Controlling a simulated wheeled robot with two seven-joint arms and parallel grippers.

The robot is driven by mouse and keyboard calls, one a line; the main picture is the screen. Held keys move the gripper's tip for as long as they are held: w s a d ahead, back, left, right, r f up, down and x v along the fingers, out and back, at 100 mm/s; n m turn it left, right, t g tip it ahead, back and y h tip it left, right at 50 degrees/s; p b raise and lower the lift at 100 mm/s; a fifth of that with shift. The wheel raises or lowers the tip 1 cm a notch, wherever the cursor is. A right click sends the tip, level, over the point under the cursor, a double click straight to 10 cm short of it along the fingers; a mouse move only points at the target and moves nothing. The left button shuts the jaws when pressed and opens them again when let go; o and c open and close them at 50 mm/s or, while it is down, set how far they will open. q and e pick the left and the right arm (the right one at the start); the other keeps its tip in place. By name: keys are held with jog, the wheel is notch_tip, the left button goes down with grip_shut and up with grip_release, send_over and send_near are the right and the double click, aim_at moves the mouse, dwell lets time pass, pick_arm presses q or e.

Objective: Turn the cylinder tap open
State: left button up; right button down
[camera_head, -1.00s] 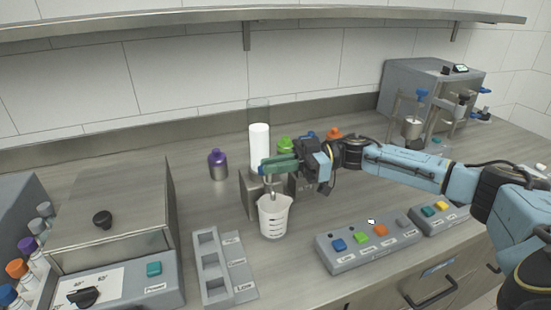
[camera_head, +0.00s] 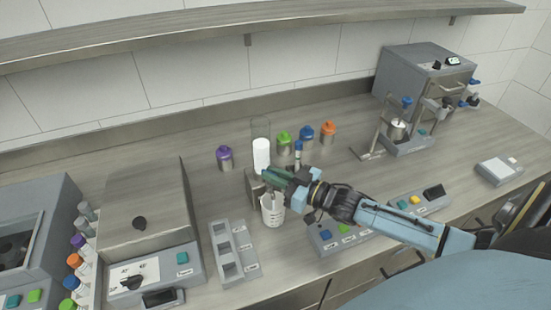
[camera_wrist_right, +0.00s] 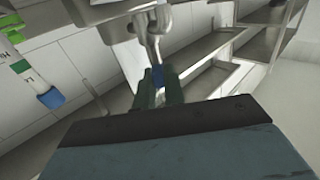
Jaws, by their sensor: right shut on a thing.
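The cylinder (camera_head: 261,155) is clear, with white contents, and stands upright on a metal stand (camera_head: 252,186) in the head view. Its metal tap (camera_wrist_right: 151,32) shows in the right wrist view, with a small blue handle (camera_wrist_right: 158,75). My right gripper (camera_head: 272,177) is at the front of the stand, just above a clear beaker (camera_head: 271,212). In the right wrist view its dark green fingers (camera_wrist_right: 158,88) are shut on the blue handle. The fingers hide the tap in the head view. My left gripper is not in view.
Purple (camera_head: 224,158), green (camera_head: 284,143), blue (camera_head: 306,136) and orange (camera_head: 328,132) capped bottles stand around the cylinder. A grey slotted holder (camera_head: 218,245) lies left of the beaker. A button panel (camera_head: 325,246) sits under my right forearm. A metal machine (camera_head: 410,75) stands back right.

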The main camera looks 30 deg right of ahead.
jog(key=m+h+p, duration=0.1)
jog(key=m+t+h+p, duration=0.1)
jog(key=h, duration=0.1)
jog(key=m+h+p, duration=0.1)
jog(key=shift+a+r+t+h, duration=0.25)
jog(key=shift+r+t+h, duration=0.05)
jog(key=shift+t, duration=0.1)
jog(key=shift+a+m+h+p, duration=0.15)
jog(key=shift+m+h+p, duration=0.55)
jog(key=shift+m+h, duration=1.1)
jog(key=shift+h, duration=0.8)
jog(key=c, duration=1.5)
grip_release()
jog(key=shift+f, duration=0.15)
jog(key=shift+f, duration=0.1)
jog(key=shift+s, duration=0.25)
jog(key=s, duration=0.4)
jog(key=s+a+b, duration=0.1)
jog(key=s, duration=0.8)
jog(key=shift+a, duration=0.25)
